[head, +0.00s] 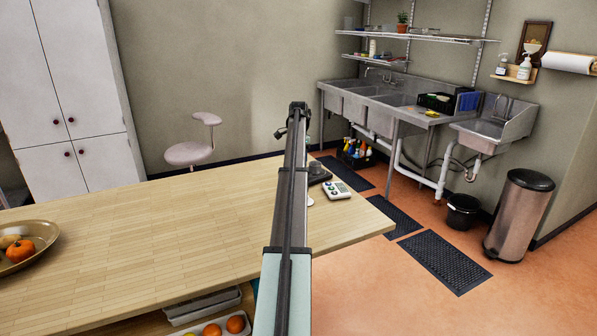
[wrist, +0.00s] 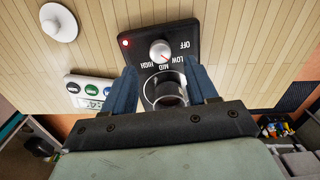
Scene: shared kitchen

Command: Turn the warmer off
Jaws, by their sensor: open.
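The warmer (wrist: 188,28) is a flat black unit on the wooden counter, with a round silver knob (wrist: 160,50) and a lit red light (wrist: 125,42). The marks OFF, LOW, MID and HIGH run around the knob. Its small red pointer seems to face the LOW–MID side; the exact setting is hard to tell. A clear round vessel (wrist: 164,90) with a dark inside stands by the knob. My gripper (wrist: 161,66) is open, its blue fingers either side of the vessel and knob, with no visible grip. In the head view, the warmer (head: 318,174) is partly behind my arm.
A white device with coloured buttons (head: 337,190) sits close to the warmer. A white round lid-like piece (wrist: 59,23) lies on the counter (head: 190,225). A bowl of fruit (head: 28,250) is at far left. The counter between is clear.

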